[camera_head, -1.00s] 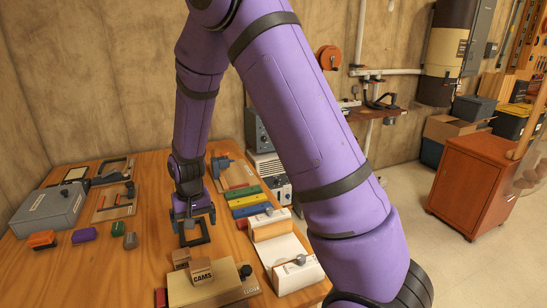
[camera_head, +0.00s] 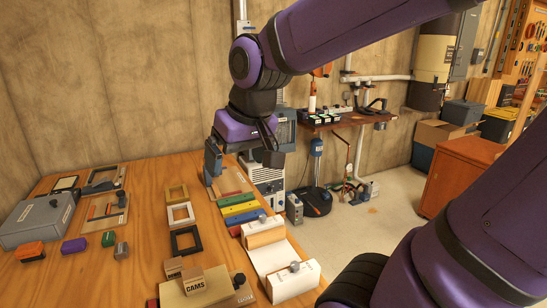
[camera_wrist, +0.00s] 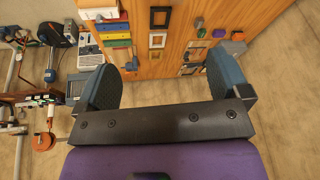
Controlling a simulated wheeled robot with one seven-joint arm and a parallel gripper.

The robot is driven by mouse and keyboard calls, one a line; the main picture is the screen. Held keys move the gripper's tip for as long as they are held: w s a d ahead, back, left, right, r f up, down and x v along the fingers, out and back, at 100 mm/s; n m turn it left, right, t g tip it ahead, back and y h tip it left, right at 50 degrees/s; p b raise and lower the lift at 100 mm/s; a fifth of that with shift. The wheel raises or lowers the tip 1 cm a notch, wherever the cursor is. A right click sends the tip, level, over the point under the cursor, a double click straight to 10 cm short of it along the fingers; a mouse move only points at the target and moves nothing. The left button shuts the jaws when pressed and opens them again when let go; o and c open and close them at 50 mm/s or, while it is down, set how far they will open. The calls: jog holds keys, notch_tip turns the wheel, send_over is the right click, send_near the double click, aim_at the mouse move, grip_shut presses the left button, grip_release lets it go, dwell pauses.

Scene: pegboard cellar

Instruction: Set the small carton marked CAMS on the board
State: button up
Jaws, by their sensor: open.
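The small carton marked CAMS (camera_head: 194,284) is at the front of the wooden table in the head view, over the left part of a tan board (camera_head: 228,292) with a dark knob. It seems to rest on this board, but the contact is hidden. My gripper (camera_head: 243,160) is raised over the table's far right edge, well away from the carton. In the wrist view my gripper (camera_wrist: 163,80) has its two blue-grey fingers wide apart, with nothing between them.
Three frames, including a black one (camera_head: 186,242), lie mid-table. Coloured bars (camera_head: 240,207) and a white roll-ended sheet (camera_head: 272,258) lie right. A grey box (camera_head: 40,220) and small blocks (camera_head: 74,246) are left. Bare wood (camera_head: 130,280) lies between blocks and cartons.

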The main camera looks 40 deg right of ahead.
jog(key=s+d+r+t, duration=0.1)
jog(key=s+r, duration=0.1)
jog(key=s, duration=0.6)
jog(key=shift+s+r+n+h, duration=0.15)
jog(key=shift+s+n+h, duration=0.1)
jog(key=shift+n+h, duration=0.05)
dwell(0.7)
